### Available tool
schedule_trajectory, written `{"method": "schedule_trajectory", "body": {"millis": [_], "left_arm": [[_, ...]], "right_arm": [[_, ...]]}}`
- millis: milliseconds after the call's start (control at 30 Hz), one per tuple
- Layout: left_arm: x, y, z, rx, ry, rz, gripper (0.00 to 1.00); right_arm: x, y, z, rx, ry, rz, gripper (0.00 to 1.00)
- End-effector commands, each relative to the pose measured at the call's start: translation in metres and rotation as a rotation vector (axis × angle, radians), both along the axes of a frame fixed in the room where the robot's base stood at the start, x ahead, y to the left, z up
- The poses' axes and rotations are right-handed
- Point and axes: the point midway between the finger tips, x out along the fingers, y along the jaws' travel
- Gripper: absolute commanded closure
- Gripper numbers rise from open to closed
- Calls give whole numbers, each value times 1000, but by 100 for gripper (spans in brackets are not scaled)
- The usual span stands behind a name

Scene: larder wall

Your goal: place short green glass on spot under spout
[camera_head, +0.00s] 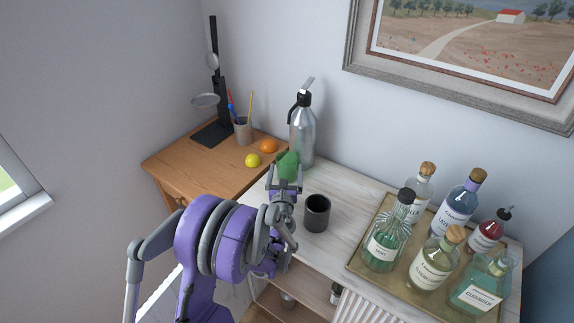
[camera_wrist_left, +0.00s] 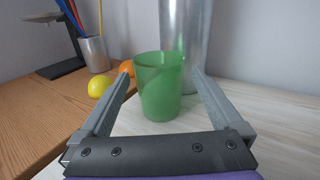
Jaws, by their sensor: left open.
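The short green glass (camera_head: 288,164) stands upright on the pale wooden top, close in front of the silver siphon bottle (camera_head: 303,132) with its black head and spout. In the left wrist view the green glass (camera_wrist_left: 159,86) stands between and just beyond the fingertips of my left gripper (camera_wrist_left: 160,82). The siphon's lower body (camera_wrist_left: 185,40) rises right behind it. In the head view my left gripper (camera_head: 284,178) is open at the near side of the glass and partly covers it. A spot under the spout cannot be made out. My right gripper is not in view.
A dark cup (camera_head: 317,213) stands right of my left gripper. A tray (camera_head: 364,265) of several bottles is further right. A lemon (camera_head: 253,160), an orange (camera_head: 269,146), a pen cup (camera_head: 243,131) and a dark stand (camera_head: 216,105) are on the brown desk (camera_head: 172,158).

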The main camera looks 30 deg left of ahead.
Motion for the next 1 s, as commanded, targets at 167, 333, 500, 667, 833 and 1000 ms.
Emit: {"method": "schedule_trajectory", "body": {"millis": [167, 333, 500, 667, 833, 1000], "left_arm": [[-36, -17, -3, -1, 2, -1, 0], [-56, -27, -2, 0, 1, -1, 0], [-64, -30, -1, -1, 0, 0, 0], [-68, -29, 6, -72, -27, 19, 0], [-96, -24, 29, -469, -164, 128, 0], [-153, -29, 31, -1086, -348, 362, 0]], "right_arm": [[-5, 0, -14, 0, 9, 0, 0], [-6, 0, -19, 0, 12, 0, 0], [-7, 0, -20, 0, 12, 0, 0], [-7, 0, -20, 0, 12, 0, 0], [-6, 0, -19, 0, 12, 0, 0], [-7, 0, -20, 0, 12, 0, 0]]}}
